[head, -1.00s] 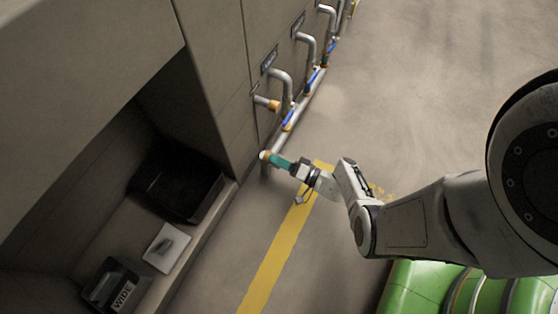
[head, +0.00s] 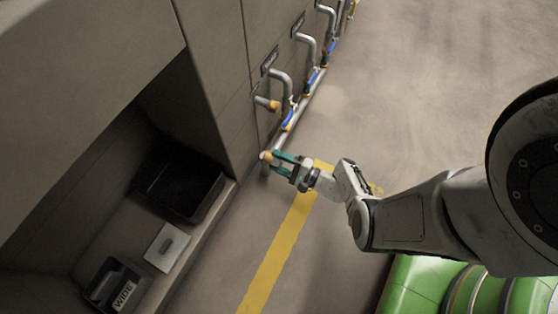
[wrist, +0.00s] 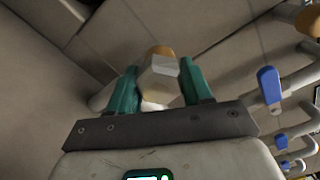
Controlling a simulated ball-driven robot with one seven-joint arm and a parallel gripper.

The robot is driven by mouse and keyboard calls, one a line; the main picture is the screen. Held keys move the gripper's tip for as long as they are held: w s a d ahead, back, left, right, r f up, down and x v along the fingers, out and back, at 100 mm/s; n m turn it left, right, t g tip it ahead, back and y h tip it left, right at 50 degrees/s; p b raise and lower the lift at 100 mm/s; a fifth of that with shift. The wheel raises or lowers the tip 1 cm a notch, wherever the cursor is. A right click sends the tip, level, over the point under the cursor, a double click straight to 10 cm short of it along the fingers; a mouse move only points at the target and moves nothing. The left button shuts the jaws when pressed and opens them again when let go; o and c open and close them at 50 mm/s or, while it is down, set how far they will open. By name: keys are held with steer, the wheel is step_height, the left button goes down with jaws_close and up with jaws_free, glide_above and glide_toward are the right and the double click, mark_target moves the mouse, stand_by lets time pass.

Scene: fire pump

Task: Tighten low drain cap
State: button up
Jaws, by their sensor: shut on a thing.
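The low drain cap (head: 267,156) sits at the near end of the low pipe by the wall base in the head view. In the wrist view the cap (wrist: 158,80) is a pale faceted piece with an orange-brown part above it. My gripper (head: 275,158) has teal fingers, one on either side of the cap, and is shut on it. The wrist view shows both fingers of my gripper (wrist: 158,88) flanking the cap. The fingertips partly hide the cap's sides, and its thread cannot be seen.
Blue valve handles (head: 288,119) line the pipe beyond the cap, and one handle (wrist: 269,86) shows right of my fingers. A capped outlet (head: 268,104) juts from the wall above. A recess at left holds a dark bin (head: 180,185).

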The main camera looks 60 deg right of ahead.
steer(key=shift+d+m, duration=0.35)
steer(key=shift+m, duration=0.55)
steer(key=o, duration=0.8)
steer(key=shift+c, duration=0.2)
steer(key=shift+o, duration=1.4)
steer(key=shift+a, duration=0.1)
steer(key=shift+f, duration=0.1)
steer(key=s, duration=1)
steer(key=shift+s+p, duration=0.35)
steer(key=shift+s, duration=0.05)
